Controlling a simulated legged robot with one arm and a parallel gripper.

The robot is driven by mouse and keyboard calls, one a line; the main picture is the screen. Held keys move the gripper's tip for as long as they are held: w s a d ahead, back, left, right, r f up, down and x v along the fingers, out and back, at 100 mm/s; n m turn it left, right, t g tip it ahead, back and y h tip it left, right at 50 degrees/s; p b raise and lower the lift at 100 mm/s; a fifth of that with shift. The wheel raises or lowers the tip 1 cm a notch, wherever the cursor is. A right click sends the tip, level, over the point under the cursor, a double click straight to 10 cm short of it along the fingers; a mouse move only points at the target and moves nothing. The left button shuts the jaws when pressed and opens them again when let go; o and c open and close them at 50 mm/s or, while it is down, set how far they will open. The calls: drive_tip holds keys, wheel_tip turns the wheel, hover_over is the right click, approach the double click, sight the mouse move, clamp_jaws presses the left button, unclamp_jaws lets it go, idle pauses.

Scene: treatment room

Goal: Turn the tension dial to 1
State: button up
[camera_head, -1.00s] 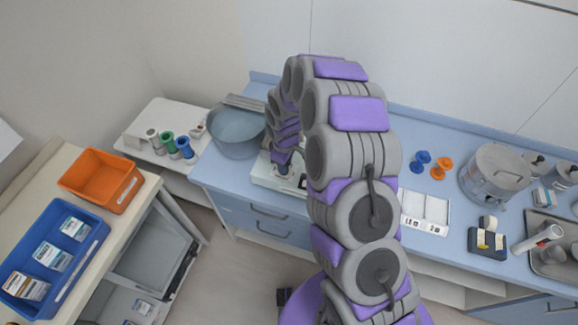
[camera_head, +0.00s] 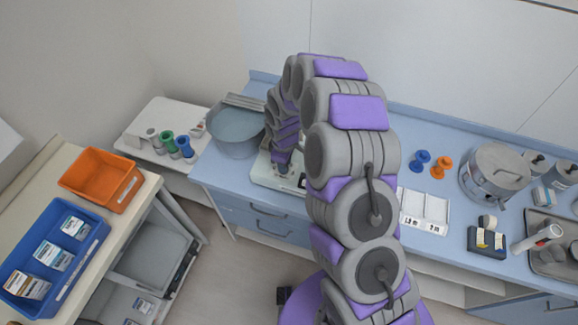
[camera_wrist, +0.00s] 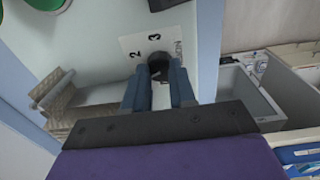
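The tension dial (camera_wrist: 158,66) is a dark round knob on a pale panel in the wrist view. A white label (camera_wrist: 140,45) beside it shows the digits 2 and 3 and part of a printed word; the digit 1 is not visible. My gripper (camera_wrist: 160,76) has its two blue-grey fingers on either side of the dial, with the gap about as wide as the knob. The dial's pointer cannot be made out. In the head view my gripper (camera_head: 284,168) is low over a pale machine (camera_head: 268,178) on the blue counter, and my arm hides much of it.
A large grey pot (camera_head: 236,133) stands just left of the machine. A white tray (camera_head: 424,210) is to the right, beyond my arm. Green and blue spools (camera_head: 175,145) stand on a side shelf. Orange (camera_head: 103,180) and blue bins (camera_head: 52,262) are at the left.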

drive_tip(key=shift+a+r+g, duration=0.2)
drive_tip(key=shift+a+r, duration=0.05)
drive_tip(key=shift+r, duration=0.25)
drive_tip(key=shift+a+r+g, duration=0.2)
drive_tip(key=shift+r, duration=0.3)
wheel_tip(320, 180, up, 15)
drive_tip(key=shift+s+d+t+p, duration=0.15)
drive_tip(key=shift+s+t+p, duration=0.1)
drive_tip(key=shift+t+p, duration=0.15)
drive_tip(key=shift+o, duration=1.3)
drive_tip(key=shift+d, duration=0.6)
drive_tip(key=shift+w+d+f+m+b, duration=0.2)
drive_tip(key=shift+d+m+b, duration=0.1)
drive_tip(key=shift+m+b, duration=0.55)
drive_tip(key=f+m+b, duration=0.4)
drive_tip(key=f+m, duration=0.1)
drive_tip(key=a+f+m+b, duration=0.1)
drive_tip(key=f+m+b, duration=0.4)
drive_tip(key=f, duration=0.1)
drive_tip(key=f+m+b, duration=0.4)
drive_tip(key=f+m, duration=0.2)
drive_tip(key=shift+w+a+f+b, duration=0.2)
drive_tip(key=shift+a+f+b, duration=0.05)
drive_tip(key=shift+b, duration=0.1)
drive_tip(key=shift+a+f, duration=0.15)
drive_tip(key=shift+f, duration=0.4)
